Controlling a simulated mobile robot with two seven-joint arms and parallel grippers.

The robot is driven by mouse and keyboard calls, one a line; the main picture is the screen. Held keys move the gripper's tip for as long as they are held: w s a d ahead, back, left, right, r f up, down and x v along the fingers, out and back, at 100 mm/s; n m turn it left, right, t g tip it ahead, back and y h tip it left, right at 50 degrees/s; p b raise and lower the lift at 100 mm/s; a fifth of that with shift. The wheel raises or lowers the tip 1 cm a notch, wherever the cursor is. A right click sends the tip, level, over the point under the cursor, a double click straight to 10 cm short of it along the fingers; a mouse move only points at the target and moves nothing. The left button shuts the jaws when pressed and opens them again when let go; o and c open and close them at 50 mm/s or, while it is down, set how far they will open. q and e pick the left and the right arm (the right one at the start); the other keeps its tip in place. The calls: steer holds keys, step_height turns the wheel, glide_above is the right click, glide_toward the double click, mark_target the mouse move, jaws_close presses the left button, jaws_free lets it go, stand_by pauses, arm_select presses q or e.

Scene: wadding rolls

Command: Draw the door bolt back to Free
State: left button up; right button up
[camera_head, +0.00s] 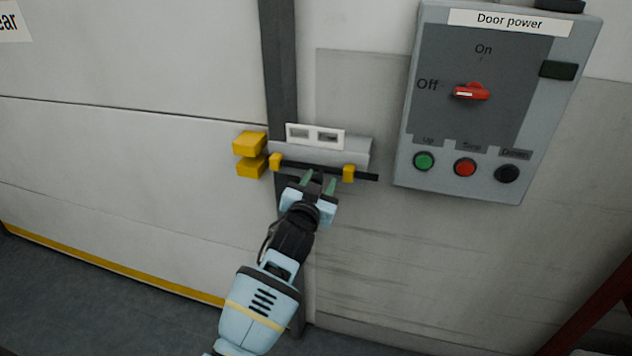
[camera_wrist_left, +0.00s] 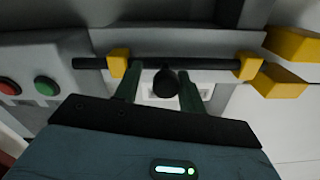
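The door bolt is a thin black bar (camera_head: 312,168) running through two yellow guides on a grey plate. Its right end sticks out past the right guide, and its left end seems to stop near the left guide, beside the two yellow keeper blocks (camera_head: 250,144). The bar also shows in the wrist view (camera_wrist_left: 212,66), with its round black knob (camera_wrist_left: 168,83). My left gripper (camera_head: 318,182) is at the bar from below, its green fingers (camera_wrist_left: 158,90) apart on either side of the knob. I cannot tell whether they touch it. My right gripper is out of view.
A white label plate (camera_head: 315,136) with two small windows sits above the bolt; its text is unreadable. The door power box (camera_head: 412,130) with a red switch (camera_head: 471,91) and several buttons is to the right. The white door panel (camera_head: 130,150) fills the left.

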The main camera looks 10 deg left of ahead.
arm_select(q)
steer(key=shift+o, duration=0.6)
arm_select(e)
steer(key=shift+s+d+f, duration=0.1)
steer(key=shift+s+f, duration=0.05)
arm_select(q)
steer(key=shift+a, duration=0.1)
steer(key=s, duration=0.8)
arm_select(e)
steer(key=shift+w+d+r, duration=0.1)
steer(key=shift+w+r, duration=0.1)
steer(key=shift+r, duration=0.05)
arm_select(q)
steer(key=shift+a, duration=0.1)
